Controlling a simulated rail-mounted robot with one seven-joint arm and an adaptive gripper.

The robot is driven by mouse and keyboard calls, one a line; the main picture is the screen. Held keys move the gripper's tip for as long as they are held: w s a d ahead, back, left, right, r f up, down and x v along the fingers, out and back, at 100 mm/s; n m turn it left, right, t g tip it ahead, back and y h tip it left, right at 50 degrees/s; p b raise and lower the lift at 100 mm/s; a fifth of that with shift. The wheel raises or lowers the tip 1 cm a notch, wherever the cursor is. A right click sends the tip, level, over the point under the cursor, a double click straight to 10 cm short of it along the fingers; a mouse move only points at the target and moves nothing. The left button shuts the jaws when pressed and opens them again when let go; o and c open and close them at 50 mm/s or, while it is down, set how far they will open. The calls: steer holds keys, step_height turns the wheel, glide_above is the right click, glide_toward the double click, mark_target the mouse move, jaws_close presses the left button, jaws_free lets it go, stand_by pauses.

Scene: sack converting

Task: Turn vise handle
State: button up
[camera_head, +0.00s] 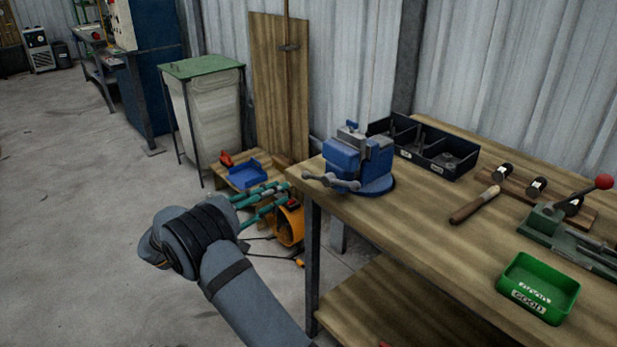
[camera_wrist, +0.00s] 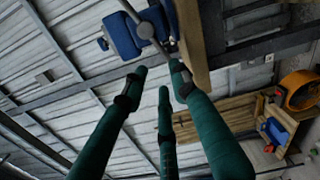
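The blue vise (camera_head: 360,158) stands on the near left corner of the wooden workbench. Its grey handle bar (camera_head: 332,182) sticks out at the vise's front left, with rounded ends. The vise (camera_wrist: 124,36) shows upside down at the top of the wrist view, with the grey handle (camera_wrist: 152,24) beside it. My gripper (camera_head: 282,190) has teal fingers and points toward the handle from the left, below the bench top. In the wrist view my gripper (camera_wrist: 160,78) has its fingertips apart with nothing between them. The fingertips look short of the handle.
The workbench (camera_head: 415,225) also carries a black divided bin (camera_head: 425,148), a brown-handled tool (camera_head: 474,204), a green tray (camera_head: 538,287) and a red-knobbed clamp (camera_head: 560,220). The floor at left is clear.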

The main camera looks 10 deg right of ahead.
mark_target(313, 177)
steer(key=shift+m, duration=0.6)
steer(key=x, duration=1)
steer(key=shift+s+d+f, duration=0.1)
steer(key=shift+d, duration=0.1)
steer(key=shift+c, duration=0.4)
jaws_close()
